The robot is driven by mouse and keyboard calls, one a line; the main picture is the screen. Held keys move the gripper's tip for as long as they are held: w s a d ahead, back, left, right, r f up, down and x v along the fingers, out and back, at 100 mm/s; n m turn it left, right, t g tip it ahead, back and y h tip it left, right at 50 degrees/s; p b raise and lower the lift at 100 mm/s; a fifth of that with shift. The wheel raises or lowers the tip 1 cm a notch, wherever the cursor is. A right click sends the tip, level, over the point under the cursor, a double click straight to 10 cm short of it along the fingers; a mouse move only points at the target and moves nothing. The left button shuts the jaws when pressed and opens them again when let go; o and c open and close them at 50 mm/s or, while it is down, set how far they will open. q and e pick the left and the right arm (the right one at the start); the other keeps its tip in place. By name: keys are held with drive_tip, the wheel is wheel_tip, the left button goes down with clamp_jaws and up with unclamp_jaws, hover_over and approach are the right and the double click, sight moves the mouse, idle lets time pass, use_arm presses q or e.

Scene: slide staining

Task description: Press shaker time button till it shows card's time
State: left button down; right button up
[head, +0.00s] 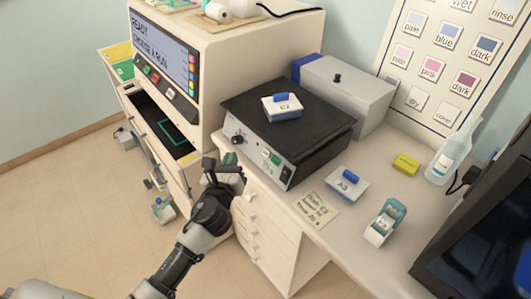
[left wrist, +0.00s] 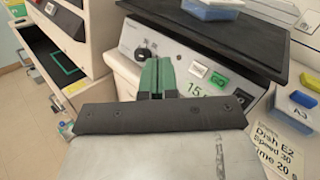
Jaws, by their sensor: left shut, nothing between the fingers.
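The shaker (head: 262,150) has a black top plate and a grey front panel with a dark knob (head: 237,139).
A blue-lidded dish (head: 282,107) sits on the shaker plate. Another dish (head: 346,184), a slide box (head: 385,222), a yellow block (head: 406,164) and a bottle (head: 448,155) stand on the counter. The stainer (head: 163,60) with an open drawer is at left.

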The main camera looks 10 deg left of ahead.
sight(266, 153)
use_arm(q)
drive_tip(key=shift+w+d+f+b, duration=0.55)
drive_tip(key=shift+w+d+b, duration=0.35)
drive_tip(key=shift+w, duration=0.15)
drive_tip(key=shift+w+d+f+b, duration=0.6)
drive_tip(key=shift+w+d+b, duration=0.2)
drive_tip(key=shift+w, duration=0.3)
drive_tip(key=shift+w+d+f+b, duration=0.55)
drive_tip(key=shift+w+d+b, duration=0.25)
drive_tip(key=shift+w+b, duration=0.2)
drive_tip(key=shift+w+d, duration=0.1)
drive_tip(key=shift+w, duration=0.05)
drive_tip(key=shift+w+d+f, duration=0.1)
drive_tip(key=shift+w+d, duration=0.05)
drive_tip(key=shift+w, duration=0.1)
drive_tip(key=shift+w+d+f, duration=0.15)
drive_tip(key=shift+w+d, duration=0.05)
idle(0.5)
drive_tip(key=shift+s, duration=0.1)
drive_tip(key=shift+s+a+r+p, duration=0.3)
drive_tip(key=shift+s+a+p, duration=0.1)
drive_tip(key=shift+s+a, duration=0.1)
